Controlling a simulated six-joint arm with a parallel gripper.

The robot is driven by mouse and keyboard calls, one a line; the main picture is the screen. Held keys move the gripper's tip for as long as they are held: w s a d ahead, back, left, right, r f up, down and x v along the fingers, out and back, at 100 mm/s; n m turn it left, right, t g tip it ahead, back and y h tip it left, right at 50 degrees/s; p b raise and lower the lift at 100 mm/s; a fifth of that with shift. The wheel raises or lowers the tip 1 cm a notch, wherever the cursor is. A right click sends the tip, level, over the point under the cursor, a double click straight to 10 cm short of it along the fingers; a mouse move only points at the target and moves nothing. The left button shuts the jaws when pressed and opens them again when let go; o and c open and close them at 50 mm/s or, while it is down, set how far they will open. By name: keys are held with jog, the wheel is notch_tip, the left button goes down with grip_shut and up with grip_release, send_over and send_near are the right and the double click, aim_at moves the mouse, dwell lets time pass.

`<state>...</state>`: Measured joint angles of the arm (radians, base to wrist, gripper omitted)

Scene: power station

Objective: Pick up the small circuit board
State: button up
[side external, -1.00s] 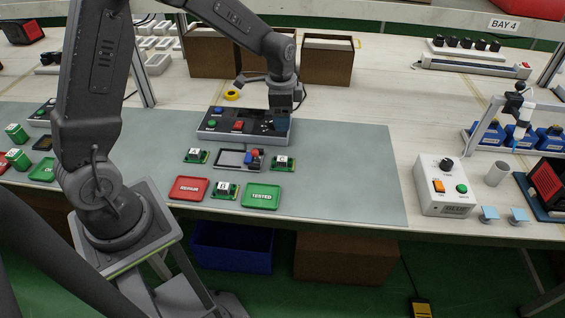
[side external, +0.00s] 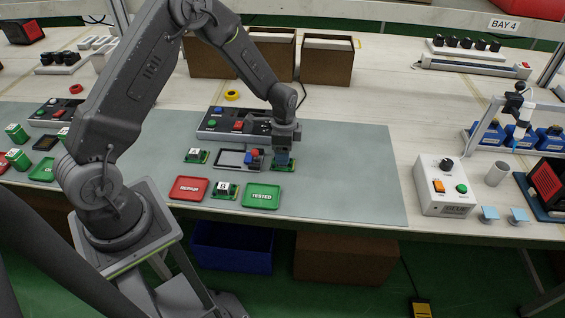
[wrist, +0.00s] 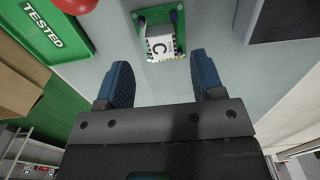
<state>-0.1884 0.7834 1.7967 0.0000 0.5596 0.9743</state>
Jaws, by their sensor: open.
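My gripper (side external: 284,157) is low over the right-hand small circuit board (side external: 283,167), partly hiding it in the side view. In the wrist view, this green board (wrist: 143,17) carries a white block marked C and lies just beyond my open fingers (wrist: 160,80), with nothing between them. A second small board (side external: 196,156) lies to the left of the black frame. A third board marked B (side external: 224,190) lies between the red REPAIR tray (side external: 187,189) and the green TESTED tray (side external: 262,196). The TESTED tray also shows in the wrist view (wrist: 50,30).
A black frame (side external: 232,159) with red and blue parts (side external: 256,155) sits just left of my gripper. A control panel (side external: 225,124) stands behind. A white button box (side external: 444,186) stands to the right. The grey mat (side external: 350,170) right of my gripper is clear.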

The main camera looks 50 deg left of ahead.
jog(key=f, duration=0.4)
jog(key=shift+a, duration=0.2)
jog(key=shift+c, duration=0.3)
jog(key=c, duration=0.5)
